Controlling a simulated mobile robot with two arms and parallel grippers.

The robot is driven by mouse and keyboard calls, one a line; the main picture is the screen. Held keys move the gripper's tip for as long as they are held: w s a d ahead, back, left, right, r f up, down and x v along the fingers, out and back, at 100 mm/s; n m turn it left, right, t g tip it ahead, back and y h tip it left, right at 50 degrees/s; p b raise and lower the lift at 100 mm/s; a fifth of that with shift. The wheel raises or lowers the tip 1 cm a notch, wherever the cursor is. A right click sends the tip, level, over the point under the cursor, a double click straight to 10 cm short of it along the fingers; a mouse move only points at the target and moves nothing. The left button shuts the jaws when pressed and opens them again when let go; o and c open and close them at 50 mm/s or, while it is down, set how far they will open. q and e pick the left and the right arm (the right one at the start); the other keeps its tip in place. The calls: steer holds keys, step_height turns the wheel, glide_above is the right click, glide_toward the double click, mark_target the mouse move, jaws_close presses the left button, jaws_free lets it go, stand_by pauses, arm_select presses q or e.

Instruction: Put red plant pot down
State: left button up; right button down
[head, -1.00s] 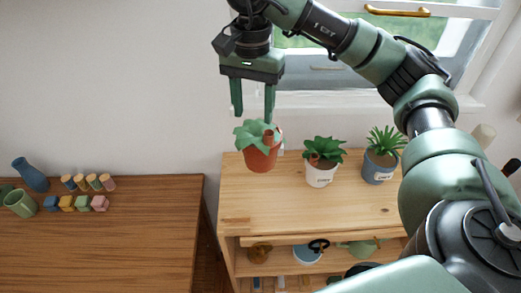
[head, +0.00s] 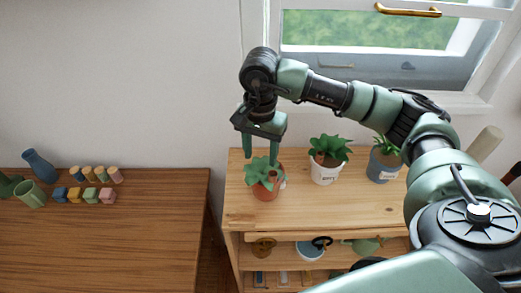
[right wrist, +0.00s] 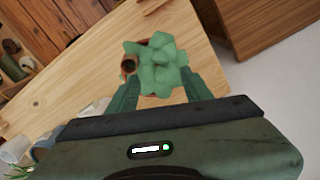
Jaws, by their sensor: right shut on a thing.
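The red plant pot (head: 265,191) is terracotta coloured and holds a leafy green plant. In the head view it is upright at the left part of the light wooden shelf top (head: 330,207). Its base looks to be at or just above the wood; I cannot tell which. My right gripper (head: 262,160) points down from above and is shut on the pot. In the right wrist view the plant (right wrist: 157,65) sits between the fingertips and hides most of the pot. My left gripper is not in view.
A white pot (head: 325,174) and a blue-grey pot (head: 382,168) with plants stand to the right on the shelf top. The window is behind. A brown desk (head: 100,240) with a blue vase (head: 40,167), a green cup and small blocks is at left. The shelf top's front is clear.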

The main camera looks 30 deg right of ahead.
steer(key=shift+f, duration=0.1)
steer(key=c, duration=0.6)
jaws_free()
steer(key=shift+r, duration=0.25)
steer(key=shift+r+b, duration=0.25)
steer(key=shift+b, duration=0.05)
steer(key=shift+r+b, duration=0.75)
steer(key=shift+r, duration=4.9)
